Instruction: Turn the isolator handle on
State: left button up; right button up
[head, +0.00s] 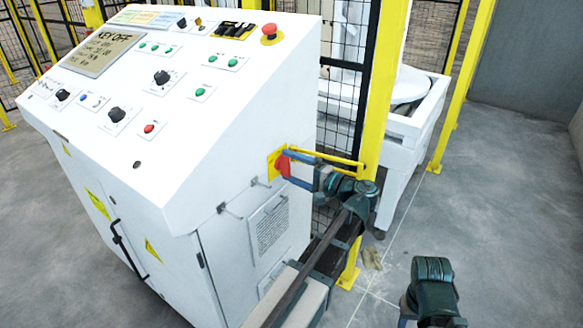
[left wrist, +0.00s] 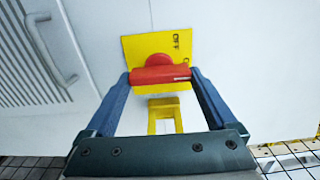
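The red isolator handle (head: 283,165) sits on a yellow plate (head: 272,164) on the right side of the white cabinet. In the left wrist view the handle (left wrist: 160,74) lies crosswise, with a white mark at its right end. The plate (left wrist: 182,48) carries the letters OFF at upper right. My left gripper (left wrist: 160,76) has a blue finger at each end of the handle, with no gap visible at either end, so it looks shut on the handle. It also shows in the head view (head: 298,168). My right gripper's fingers do not show.
The white control cabinet (head: 140,170) has a sloped panel with a KEY OFF display (head: 103,48). A yellow bracket (left wrist: 163,113) stands below the handle in the wrist view. A yellow post (head: 382,90) and mesh fence stand close by. Bare floor (head: 500,180) lies at right.

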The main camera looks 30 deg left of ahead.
pick_arm(q)
jog(key=shift+o, duration=0.6)
jog(key=shift+d, duration=0.15)
jog(key=s+d, duration=0.1)
jog(key=d, duration=1.2)
jog(key=shift+d, duration=0.3)
